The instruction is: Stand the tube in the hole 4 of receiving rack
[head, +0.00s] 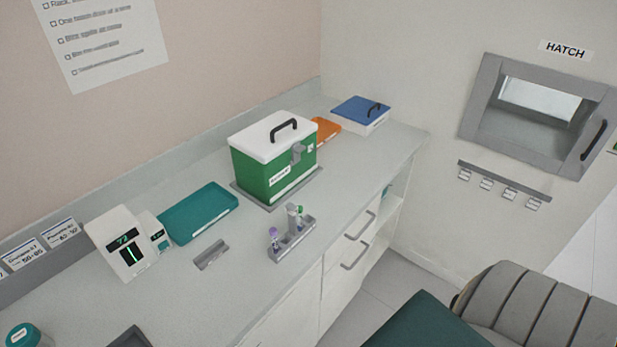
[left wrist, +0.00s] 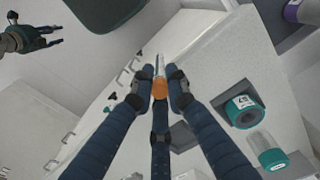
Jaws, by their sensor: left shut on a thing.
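The tube with an orange cap (left wrist: 159,89) is held in my left gripper (left wrist: 158,84), seen in the left wrist view. The fingers close around its cap end and the clear body points away from the camera. A second gripper, my right one (left wrist: 40,38), shows at the upper left with its fingers apart and empty. Neither gripper is in the head view. A small grey rack (head: 293,247) on the counter holds a purple-capped tube (head: 274,236) and a green-capped tube (head: 299,213). A grey ledge with several labels (head: 504,184) is on the wall under the hatch. Hole numbers are unreadable.
A green box with a white lid (head: 262,177), a teal tray (head: 199,212), a white device (head: 126,246) and a blue-lidded box (head: 360,113) stand on the counter. A grey holder (head: 211,254) lies near the rack. Teal-capped containers (left wrist: 243,110) appear in the left wrist view.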

